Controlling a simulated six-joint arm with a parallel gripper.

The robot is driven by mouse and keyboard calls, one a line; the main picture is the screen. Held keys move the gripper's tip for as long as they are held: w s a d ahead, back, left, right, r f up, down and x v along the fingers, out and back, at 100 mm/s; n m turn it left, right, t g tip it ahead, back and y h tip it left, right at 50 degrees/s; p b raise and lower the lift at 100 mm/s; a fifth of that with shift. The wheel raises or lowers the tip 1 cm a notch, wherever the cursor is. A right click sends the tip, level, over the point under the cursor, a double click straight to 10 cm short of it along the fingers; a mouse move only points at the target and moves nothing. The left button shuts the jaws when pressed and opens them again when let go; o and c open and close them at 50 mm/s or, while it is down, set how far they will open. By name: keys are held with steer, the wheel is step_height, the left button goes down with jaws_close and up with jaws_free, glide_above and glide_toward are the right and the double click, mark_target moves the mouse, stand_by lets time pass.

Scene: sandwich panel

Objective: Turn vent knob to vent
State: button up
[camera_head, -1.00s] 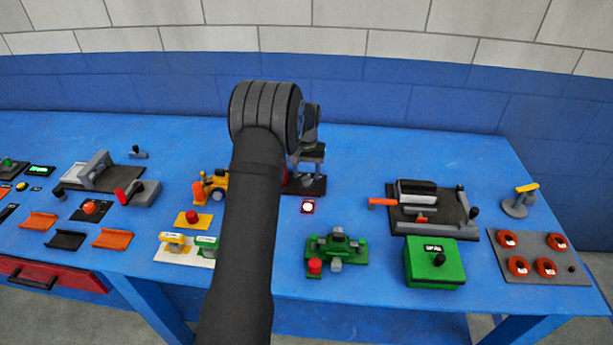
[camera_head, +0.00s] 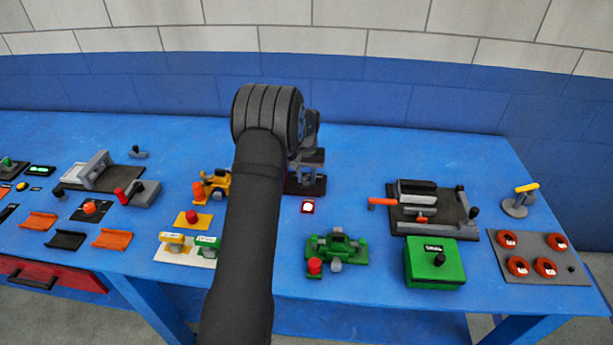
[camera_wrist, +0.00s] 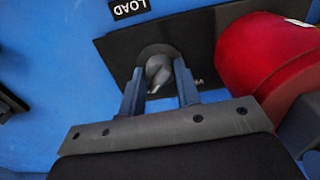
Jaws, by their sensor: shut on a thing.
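The vent knob (camera_wrist: 158,72) is a small grey knob with a pointed end, on a round dark base on a black plate (camera_wrist: 118,48) in the wrist view. My gripper (camera_wrist: 160,80) has one finger on each side of the knob and is shut on it. A label that starts with "V" shows beside the right finger, partly hidden. The knob's pointed end faces down and slightly left in the wrist view. In the head view my arm hides the knob and the fingers.
A large red round part (camera_wrist: 265,60) stands close to the right of my fingers. A "LOAD" label (camera_wrist: 130,6) lies at the top of the wrist view. A green fixture (camera_head: 337,247), a green box (camera_head: 434,265) and a yellow-and-orange device (camera_head: 212,186) stand nearby on the blue table.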

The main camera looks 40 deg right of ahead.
mark_target(307, 176)
steer(key=n, duration=0.4)
steer(key=shift+n, duration=0.4)
steer(key=n, duration=0.4)
steer(key=shift+n, duration=0.3)
steer(key=n, duration=0.4)
steer(key=shift+n, duration=2.1)
steer(key=o, duration=1)
steer(key=shift+r, duration=0.1)
step_height(307, 176, up, 17)
steer(key=shift+r, duration=0.15)
